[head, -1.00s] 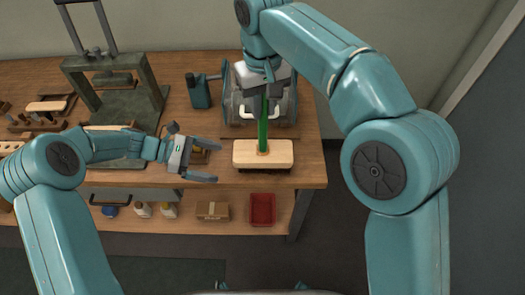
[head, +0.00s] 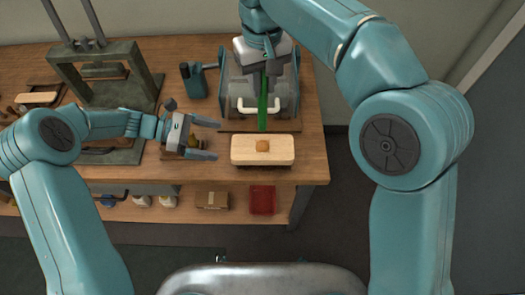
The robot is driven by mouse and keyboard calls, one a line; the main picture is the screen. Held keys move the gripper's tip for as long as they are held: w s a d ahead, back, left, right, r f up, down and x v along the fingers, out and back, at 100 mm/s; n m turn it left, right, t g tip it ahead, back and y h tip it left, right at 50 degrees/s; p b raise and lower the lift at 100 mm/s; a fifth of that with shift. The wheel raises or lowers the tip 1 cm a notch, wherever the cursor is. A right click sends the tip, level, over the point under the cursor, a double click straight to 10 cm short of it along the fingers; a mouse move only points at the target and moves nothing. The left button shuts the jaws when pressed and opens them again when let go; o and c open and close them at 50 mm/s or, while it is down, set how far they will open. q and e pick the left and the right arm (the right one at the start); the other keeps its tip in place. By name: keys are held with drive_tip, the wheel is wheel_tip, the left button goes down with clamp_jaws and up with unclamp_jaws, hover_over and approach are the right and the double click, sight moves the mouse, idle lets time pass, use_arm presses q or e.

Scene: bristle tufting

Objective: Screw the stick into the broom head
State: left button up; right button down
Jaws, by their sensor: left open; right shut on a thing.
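The broom head (head: 245,151) is a pale wooden block lying on the workbench near its front edge. A round brownish spot, which looks like its socket, shows at the middle of its top. The green stick (head: 262,105) hangs upright above and just behind this spot in the picture, its lower end apart from it. My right gripper (head: 264,70) is shut on the upper part of the stick. My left gripper (head: 212,139) is open and empty, left of the broom head, its fingers pointing right towards it. The stick's top is hidden by the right gripper.
A grey machine with a white handle (head: 240,106) stands behind the broom head. A dark green press frame (head: 71,75) stands at the left of the bench (head: 315,165). A red bin (head: 262,200) and a cardboard box (head: 211,200) sit on the shelf below.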

sight(242, 147)
use_arm(q)
drive_tip(key=x, duration=1)
drive_tip(key=shift+s+d, duration=0.35)
drive_tip(key=shift+d, duration=0.05)
drive_tip(key=shift+w+d+f, duration=0.2)
drive_tip(key=shift+d+f, duration=0.05)
drive_tip(key=shift+d, duration=0.15)
drive_tip(key=shift+s+d+r, duration=0.1)
drive_tip(key=shift+s+d, duration=0.05)
drive_tip(key=shift+s, duration=0.05)
drive_tip(key=shift+w, duration=0.1)
drive_tip(key=shift+c, duration=0.3)
drive_tip(key=c, duration=1)
drive_tip(key=shift+c, duration=0.2)
use_arm(e)
drive_tip(key=shift+s+d+f, duration=0.1)
drive_tip(key=shift+s+f, duration=0.1)
drive_tip(key=shift+f, duration=0.95)
drive_tip(key=shift+s+d+f, duration=0.1)
drive_tip(key=shift+s+f, duration=0.05)
drive_tip(key=shift+f, duration=1)
